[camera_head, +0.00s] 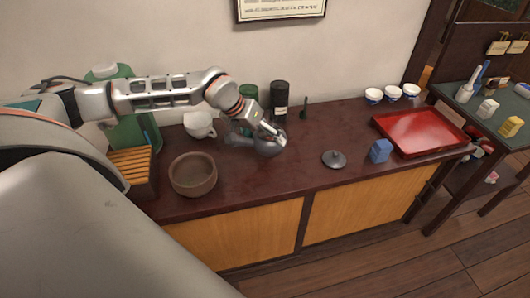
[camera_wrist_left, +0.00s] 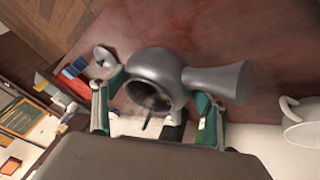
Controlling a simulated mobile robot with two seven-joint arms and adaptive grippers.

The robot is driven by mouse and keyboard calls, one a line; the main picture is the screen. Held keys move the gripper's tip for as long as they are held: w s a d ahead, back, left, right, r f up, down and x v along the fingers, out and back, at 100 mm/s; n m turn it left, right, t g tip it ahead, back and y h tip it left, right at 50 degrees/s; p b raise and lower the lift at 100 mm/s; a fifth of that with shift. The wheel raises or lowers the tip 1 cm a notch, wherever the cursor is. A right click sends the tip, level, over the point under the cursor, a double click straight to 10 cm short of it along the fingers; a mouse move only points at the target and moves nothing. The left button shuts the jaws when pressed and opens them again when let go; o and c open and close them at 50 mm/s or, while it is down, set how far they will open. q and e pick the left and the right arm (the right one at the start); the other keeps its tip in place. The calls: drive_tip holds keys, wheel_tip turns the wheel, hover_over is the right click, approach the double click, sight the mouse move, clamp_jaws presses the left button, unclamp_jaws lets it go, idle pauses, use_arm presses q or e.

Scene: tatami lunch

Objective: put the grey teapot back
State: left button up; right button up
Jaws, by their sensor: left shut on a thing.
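The grey teapot (camera_head: 270,149) is at the middle of the dark red counter, its round body below my left gripper (camera_head: 268,133). In the left wrist view the teapot (camera_wrist_left: 156,66) shows its open top, without a lid, and a wide grey side piece points right. My left gripper (camera_wrist_left: 155,112) is shut on the teapot, with one green-padded finger on each side. I cannot tell whether the teapot's base touches the counter. A dark grey lid (camera_head: 334,160) with a knob lies on the counter to the right; it also shows in the left wrist view (camera_wrist_left: 104,57). My right gripper is not in view.
A brown bowl (camera_head: 193,188) and a white pitcher (camera_head: 200,124) stand left of the teapot. A black canister (camera_head: 279,97) and green tin (camera_head: 249,92) stand behind. A blue box (camera_head: 380,151) and red tray (camera_head: 400,148) are right. The counter front between bowl and lid is clear.

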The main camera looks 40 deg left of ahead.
use_arm(q)
drive_tip(key=shift+f, duration=2.9)
drive_tip(key=shift+f, duration=0.1)
drive_tip(key=o, duration=1.5)
